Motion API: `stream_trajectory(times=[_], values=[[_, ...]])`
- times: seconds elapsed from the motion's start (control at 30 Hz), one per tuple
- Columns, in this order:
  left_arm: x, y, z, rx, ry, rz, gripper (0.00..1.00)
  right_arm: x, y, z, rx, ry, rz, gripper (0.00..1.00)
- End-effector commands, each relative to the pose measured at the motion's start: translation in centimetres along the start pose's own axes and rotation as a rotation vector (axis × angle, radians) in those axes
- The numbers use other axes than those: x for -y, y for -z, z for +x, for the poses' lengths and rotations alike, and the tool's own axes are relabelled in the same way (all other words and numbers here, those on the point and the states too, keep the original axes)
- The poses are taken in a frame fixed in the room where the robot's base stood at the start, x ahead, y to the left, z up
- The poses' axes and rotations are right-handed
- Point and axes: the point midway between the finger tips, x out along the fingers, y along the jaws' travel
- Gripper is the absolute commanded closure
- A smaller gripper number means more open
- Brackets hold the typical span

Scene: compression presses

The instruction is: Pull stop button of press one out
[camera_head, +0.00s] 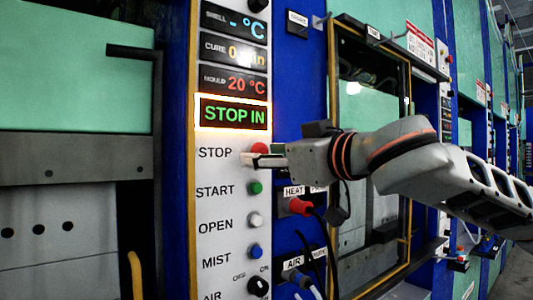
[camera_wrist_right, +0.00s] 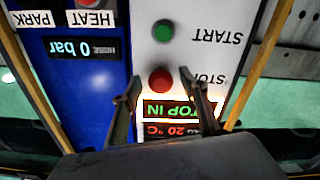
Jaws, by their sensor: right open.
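The red stop button (camera_head: 260,148) sits on the white control panel (camera_head: 208,175) beside the printed word STOP. In the right wrist view the same red button (camera_wrist_right: 161,79) shows upside down between the fingertips. My right gripper (camera_head: 246,160) reaches in from the right, its fingers at the button and partly covering its lower part. In the wrist view the right gripper (camera_wrist_right: 160,82) is open, one finger on each side of the button; I cannot tell whether either touches it. A lit display (camera_head: 234,114) above reads STOP IN. My left gripper is not in view.
Below are a green start button (camera_head: 255,188), a white open button (camera_head: 256,219), a blue mist button (camera_head: 255,251) and a black knob (camera_head: 258,286). A red heat connector (camera_head: 300,206) with a cable sits under my right wrist. A yellow-framed door (camera_head: 333,110) stands to the right.

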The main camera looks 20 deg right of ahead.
Motion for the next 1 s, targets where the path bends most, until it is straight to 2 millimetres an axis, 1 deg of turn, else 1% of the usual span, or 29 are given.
stream_trajectory(times=[0.23,0.27,0.3,0.37,0.4,0.43,0.57,0.8,1.0], values=[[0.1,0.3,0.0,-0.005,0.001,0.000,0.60,0.0,0.0,0.1,0.000,0.000,0.000,0.57],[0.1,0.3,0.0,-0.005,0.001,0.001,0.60,0.0,0.0,0.1,0.000,0.000,0.000,0.62],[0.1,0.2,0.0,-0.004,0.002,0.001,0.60,0.0,0.0,0.1,0.000,0.000,0.000,0.72],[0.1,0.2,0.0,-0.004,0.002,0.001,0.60,0.0,0.0,0.1,0.000,0.000,0.000,0.88],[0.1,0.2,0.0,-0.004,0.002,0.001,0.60,0.0,0.0,0.1,0.000,0.000,0.000,0.98],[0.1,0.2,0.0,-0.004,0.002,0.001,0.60,0.0,0.0,0.1,0.000,0.000,0.000,1.00],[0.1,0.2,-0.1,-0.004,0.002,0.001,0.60,0.0,0.0,0.0,0.000,0.000,0.000,1.00],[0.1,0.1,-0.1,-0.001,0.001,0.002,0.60,0.0,-0.1,-1.6,0.001,-0.001,0.000,1.00],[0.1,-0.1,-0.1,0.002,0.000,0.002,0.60,0.0,-0.1,-1.6,0.001,0.000,-0.001,1.00]])
